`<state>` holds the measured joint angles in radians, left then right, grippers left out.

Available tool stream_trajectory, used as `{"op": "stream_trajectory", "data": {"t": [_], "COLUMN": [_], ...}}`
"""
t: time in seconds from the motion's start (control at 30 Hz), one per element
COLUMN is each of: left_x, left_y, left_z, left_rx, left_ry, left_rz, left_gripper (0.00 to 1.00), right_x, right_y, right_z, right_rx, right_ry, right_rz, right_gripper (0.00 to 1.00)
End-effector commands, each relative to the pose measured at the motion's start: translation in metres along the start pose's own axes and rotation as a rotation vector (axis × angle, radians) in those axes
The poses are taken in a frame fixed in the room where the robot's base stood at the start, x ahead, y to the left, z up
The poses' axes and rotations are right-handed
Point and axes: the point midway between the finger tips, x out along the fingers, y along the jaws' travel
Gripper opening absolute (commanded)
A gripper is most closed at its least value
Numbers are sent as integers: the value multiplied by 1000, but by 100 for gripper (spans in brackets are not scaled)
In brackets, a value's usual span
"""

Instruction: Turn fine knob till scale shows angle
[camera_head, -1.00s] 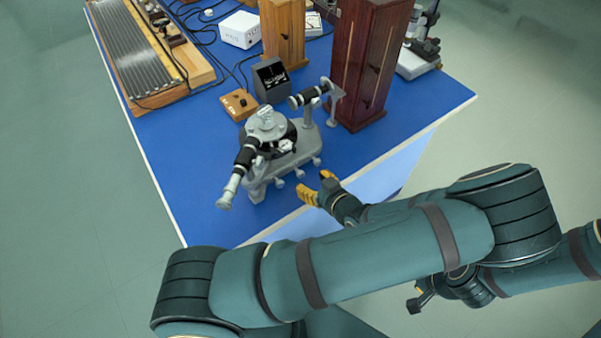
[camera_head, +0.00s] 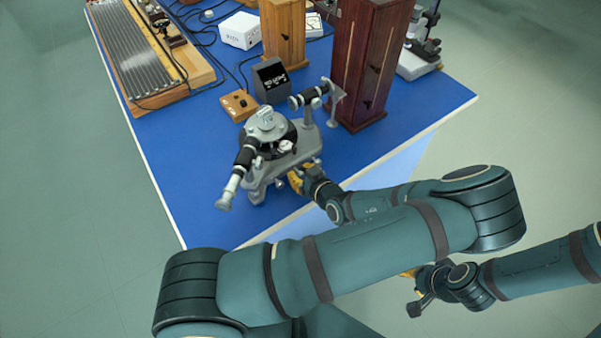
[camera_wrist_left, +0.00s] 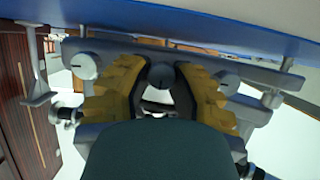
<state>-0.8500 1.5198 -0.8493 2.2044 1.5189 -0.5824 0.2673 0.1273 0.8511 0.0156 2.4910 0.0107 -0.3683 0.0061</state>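The grey spectrometer (camera_head: 283,163) stands near the front edge of the blue bench, its black-and-silver telescope (camera_head: 241,168) pointing to the front left. My left gripper (camera_head: 297,180) is at the near side of its base. In the left wrist view a dark round knob (camera_wrist_left: 161,76) shows between the two yellow fingertips of this gripper (camera_wrist_left: 160,68), with narrow gaps visible beside it. The fingers are apart and look not closed on it. The scale reading is not legible. A dark box with a lit display (camera_head: 271,80) stands behind; its text is unreadable.
A small wooden box with a knob (camera_head: 239,104) sits behind the spectrometer. A tall dark-red wooden cabinet (camera_head: 362,65) stands to its right. The front left of the bench is clear.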

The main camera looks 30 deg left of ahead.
Motion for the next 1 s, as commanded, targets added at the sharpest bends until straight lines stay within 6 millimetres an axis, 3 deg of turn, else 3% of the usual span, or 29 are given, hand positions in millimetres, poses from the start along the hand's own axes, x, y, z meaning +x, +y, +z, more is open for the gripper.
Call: {"op": "stream_trajectory", "data": {"t": [0.47, 1.0], "left_x": [0, 1], "left_y": [1, 2], "left_z": [-2, -1], "left_rx": [79, 433], "left_ry": [-1, 1], "left_rz": [-35, -184], "left_gripper": [0, 0], "right_x": [-7, -22], "right_y": [-3, -8], "right_z": [-3, -10], "right_rx": [2, 6], "right_ry": [6, 21], "right_rz": [1, 2], "right_gripper": [43, 43]}}
